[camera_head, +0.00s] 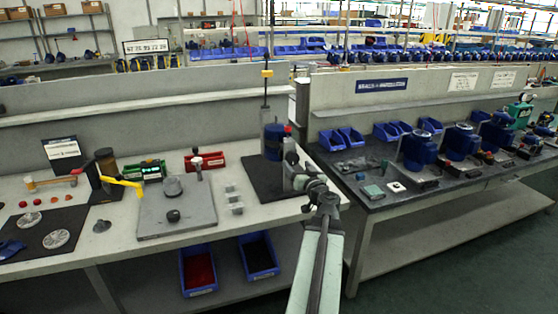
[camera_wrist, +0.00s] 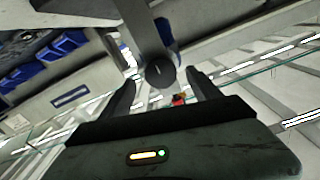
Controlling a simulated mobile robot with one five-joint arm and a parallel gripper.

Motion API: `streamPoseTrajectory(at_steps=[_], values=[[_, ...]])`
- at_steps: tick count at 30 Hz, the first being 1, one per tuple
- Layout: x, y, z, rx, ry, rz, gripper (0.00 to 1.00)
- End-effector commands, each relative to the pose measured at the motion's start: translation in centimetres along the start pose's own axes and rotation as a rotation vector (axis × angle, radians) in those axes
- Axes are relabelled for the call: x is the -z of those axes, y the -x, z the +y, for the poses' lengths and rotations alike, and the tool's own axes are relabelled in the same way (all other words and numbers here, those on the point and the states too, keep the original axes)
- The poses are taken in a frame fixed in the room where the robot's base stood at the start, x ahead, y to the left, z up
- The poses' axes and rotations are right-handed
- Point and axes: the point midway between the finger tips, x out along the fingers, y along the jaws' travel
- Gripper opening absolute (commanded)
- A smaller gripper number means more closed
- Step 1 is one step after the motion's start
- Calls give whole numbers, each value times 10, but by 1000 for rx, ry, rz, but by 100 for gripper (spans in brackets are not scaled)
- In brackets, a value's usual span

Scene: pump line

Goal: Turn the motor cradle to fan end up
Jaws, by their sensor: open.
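The motor cradle stands on a black mat (camera_head: 262,182) at the right end of the near bench. It holds a dark blue motor (camera_head: 272,142), with a grey upright (camera_head: 289,158) and a red part (camera_head: 288,130) at its right. The motor's fan end cannot be made out. My gripper (camera_head: 298,174) is close to the cradle's right side, partly lost against it. In the wrist view my gripper (camera_wrist: 162,92) is open, and a dark round knob (camera_wrist: 160,72) on a grey bar (camera_wrist: 143,28) shows between its fingers. Contact cannot be told. A blue part (camera_wrist: 164,32) lies behind the bar.
A thin pole with an orange block (camera_head: 267,73) rises behind the cradle. A grey plate (camera_head: 177,212) and small metal blocks (camera_head: 235,198) lie left of it. A second bench (camera_head: 400,203) with blue motors stands right, across a gap.

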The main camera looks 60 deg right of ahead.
Motion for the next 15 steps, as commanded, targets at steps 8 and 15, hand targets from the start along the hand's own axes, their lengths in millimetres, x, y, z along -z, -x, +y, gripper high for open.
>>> streamPoseTrajectory(at_steps=[8, 15], values=[[0, -16, -3, 5, 0, 0, 72], [0, -61, -6, 10, 0, -1, 72]])
